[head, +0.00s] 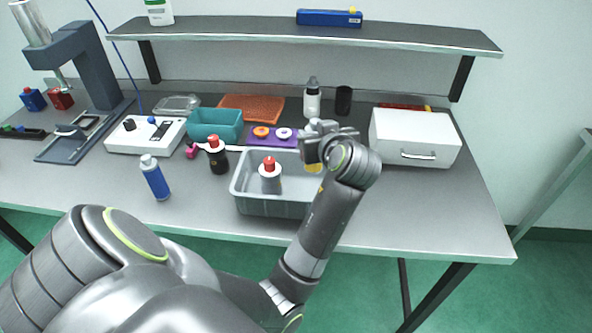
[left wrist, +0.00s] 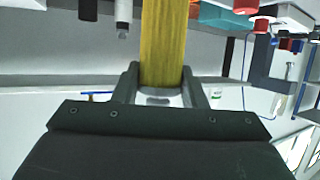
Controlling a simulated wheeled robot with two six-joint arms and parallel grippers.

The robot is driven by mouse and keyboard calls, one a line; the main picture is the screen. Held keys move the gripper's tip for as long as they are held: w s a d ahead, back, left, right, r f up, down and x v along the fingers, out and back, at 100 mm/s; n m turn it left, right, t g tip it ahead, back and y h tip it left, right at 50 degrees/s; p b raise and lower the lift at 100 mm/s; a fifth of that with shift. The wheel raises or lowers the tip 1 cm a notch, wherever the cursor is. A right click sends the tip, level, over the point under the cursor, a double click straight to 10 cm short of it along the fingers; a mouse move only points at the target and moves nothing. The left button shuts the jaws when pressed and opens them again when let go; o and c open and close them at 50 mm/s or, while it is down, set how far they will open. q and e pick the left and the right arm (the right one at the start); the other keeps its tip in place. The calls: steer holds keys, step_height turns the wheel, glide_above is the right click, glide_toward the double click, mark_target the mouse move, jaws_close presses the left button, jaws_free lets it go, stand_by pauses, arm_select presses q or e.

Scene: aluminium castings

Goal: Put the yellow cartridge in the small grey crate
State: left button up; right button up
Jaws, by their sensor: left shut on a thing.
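The yellow cartridge (head: 314,168) shows in the head view just under my left gripper (head: 317,155), at the right part of the small grey crate (head: 272,208). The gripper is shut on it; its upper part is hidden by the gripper. In the left wrist view the yellow cartridge (left wrist: 163,45) stands out between the two fingers. I cannot tell whether its lower end touches the crate floor. My right gripper is not in view.
A black cartridge with a red cap (head: 217,155) and a blue bottle (head: 155,178) stand left of the crate. A teal bin (head: 215,125) and a purple mat (head: 258,140) lie behind it. A white case (head: 413,138) stands at right. The front right table is clear.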

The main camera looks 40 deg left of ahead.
mark_target(315, 169)
arm_select(q)
step_height(315, 169, down, 5)
steer(key=shift+s+r, duration=0.15)
steer(key=shift+f, duration=0.35)
step_height(315, 169, down, 4)
steer(key=shift+r+p, duration=0.1)
steer(key=shift+p, duration=0.3)
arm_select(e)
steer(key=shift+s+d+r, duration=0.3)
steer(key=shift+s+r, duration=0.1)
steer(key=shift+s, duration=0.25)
arm_select(q)
steer(key=shift+f, duration=0.25)
steer(key=o, duration=1)
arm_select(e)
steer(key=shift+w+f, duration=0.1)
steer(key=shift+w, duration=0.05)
arm_select(q)
steer(key=shift+r, duration=0.15)
